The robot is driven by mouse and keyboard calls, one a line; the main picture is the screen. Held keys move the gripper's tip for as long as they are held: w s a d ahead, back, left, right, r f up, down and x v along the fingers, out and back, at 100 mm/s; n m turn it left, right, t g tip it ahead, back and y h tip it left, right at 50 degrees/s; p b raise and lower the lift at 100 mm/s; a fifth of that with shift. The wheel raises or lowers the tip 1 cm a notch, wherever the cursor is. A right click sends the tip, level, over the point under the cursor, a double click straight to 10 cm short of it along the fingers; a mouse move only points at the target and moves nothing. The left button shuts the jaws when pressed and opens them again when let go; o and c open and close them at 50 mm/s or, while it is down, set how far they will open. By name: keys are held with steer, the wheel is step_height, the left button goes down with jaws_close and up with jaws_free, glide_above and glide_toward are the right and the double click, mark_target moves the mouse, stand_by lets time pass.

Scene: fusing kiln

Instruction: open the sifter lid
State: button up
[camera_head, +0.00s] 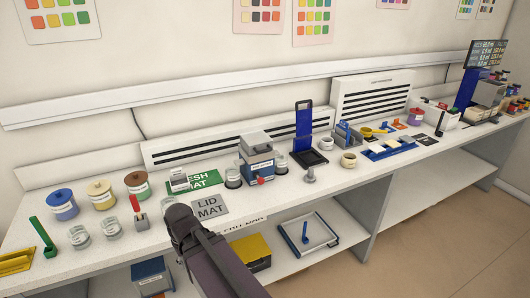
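A blue-and-grey boxy device (257,165) with a grey top, a small front label and a red knob stands upright mid-bench; it looks like the sifter, but its label is too small to read. Its grey top (256,140) sits on the body, seemingly closed. A grey mat marked LID MAT (210,207) lies flat in front and to the left, bare. My dark gripper (181,218) is at the bench's front edge, left of the LID MAT and apart from the device. Its fingers cannot be made out, nor whether it holds anything.
A green mat (207,178) with a small white labelled box (179,181) lies behind the LID MAT. Glass jars flank the device. Lidded pots (62,204) and a red-handled tool (136,204) stand left. A blue stand (304,130) rises right. Shelves run below.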

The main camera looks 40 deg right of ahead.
steer(key=w+d+r+m+t+y+b, duration=0.1)
steer(key=w+d+m+t+y, duration=0.1)
steer(key=d, duration=0.5)
steer(key=w+d+r+m+t+y+b, duration=0.1)
steer(key=w+d+t+y+b, duration=0.1)
steer(key=w+d+y, duration=0.2)
steer(key=w+d+r+m+t+y+b, duration=0.1)
steer(key=w+d, duration=0.4)
steer(key=d, duration=0.5)
steer(key=shift+w+d+r+m+t+y+b, duration=0.15)
steer(key=shift+m+t+y+b, duration=0.1)
steer(key=shift+m+t+y, duration=0.25)
steer(key=shift+w+d+r+m+t+y+b, duration=0.1)
steer(key=shift+d+r+m+t+y+b, duration=0.15)
steer(key=shift+y, duration=0.35)
steer(key=s+d+r+m+t+y+b, duration=0.1)
steer(key=d+r+m+t+b, duration=0.3)
steer(key=d, duration=1.1)
steer(key=t, duration=0.6)
glide_toward(266, 151)
steer(key=v, duration=0.3)
steer(key=shift+s+f+p, duration=0.15)
steer(key=shift+p, duration=0.25)
steer(key=p+x, duration=0.2)
steer(key=x, duration=1.1)
steer(key=shift+w+a, duration=0.1)
steer(key=shift+w, duration=0.3)
